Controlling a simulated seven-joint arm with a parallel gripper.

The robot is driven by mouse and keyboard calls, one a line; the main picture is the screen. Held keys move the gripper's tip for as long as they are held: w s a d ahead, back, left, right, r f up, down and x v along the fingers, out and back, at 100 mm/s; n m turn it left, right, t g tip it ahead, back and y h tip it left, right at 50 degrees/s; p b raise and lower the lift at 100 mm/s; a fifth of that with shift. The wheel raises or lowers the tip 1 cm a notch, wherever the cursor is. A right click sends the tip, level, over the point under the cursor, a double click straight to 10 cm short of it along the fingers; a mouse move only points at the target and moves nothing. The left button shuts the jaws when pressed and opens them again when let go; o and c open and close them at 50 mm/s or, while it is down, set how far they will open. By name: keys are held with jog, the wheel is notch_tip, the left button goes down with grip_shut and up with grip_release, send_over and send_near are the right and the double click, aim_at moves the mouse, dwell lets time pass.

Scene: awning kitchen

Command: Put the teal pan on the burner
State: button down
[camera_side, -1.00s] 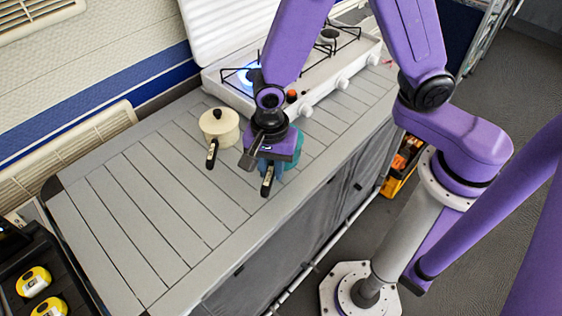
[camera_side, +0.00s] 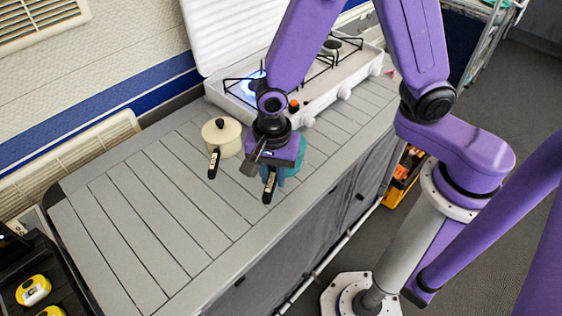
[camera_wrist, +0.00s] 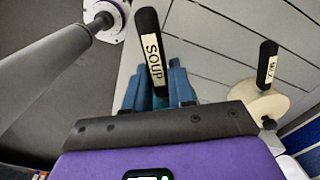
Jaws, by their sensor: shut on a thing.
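The teal pan (camera_side: 296,165) is on the grey slatted counter, mostly hidden under my gripper. Its black handle (camera_side: 269,186) points toward the counter's front edge. In the wrist view the handle (camera_wrist: 150,50) has a label reading SOUP. My gripper (camera_wrist: 152,90) is shut on the pan, with blue-teal fingers on either side near the handle's root. I cannot tell whether the pan touches the counter. The burner (camera_side: 252,86), at the left end of the white stove, has a blue flame and lies behind my gripper, partly covered by my arm.
A cream lidded pot (camera_side: 222,137) stands close to the left of my gripper, handle forward. It also shows in the wrist view (camera_wrist: 258,105). The stove (camera_side: 330,85) has black grates and a raised white lid (camera_side: 225,30). The counter's left part is clear.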

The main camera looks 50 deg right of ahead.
jog(key=w+d+r+n, duration=0.1)
jog(key=w+d+r, duration=0.1)
jog(key=d, duration=0.1)
jog(key=w+d+r+n, duration=0.2)
jog(key=d+r, duration=0.1)
jog(key=w+d+r+n, duration=0.2)
jog(key=w+d+r, duration=0.1)
jog(key=d, duration=0.1)
jog(key=shift+r, duration=0.15)
jog(key=d+r+n, duration=0.7)
jog(key=d+r, duration=0.2)
jog(key=d, duration=0.5)
jog(key=w+f, duration=1.2)
jog(key=w, duration=0.2)
jog(key=shift+d+f, duration=0.35)
jog(key=shift+f, duration=0.05)
jog(key=shift+f, duration=0.1)
jog(key=c, duration=1)
grip_release()
jog(key=shift+o, duration=0.2)
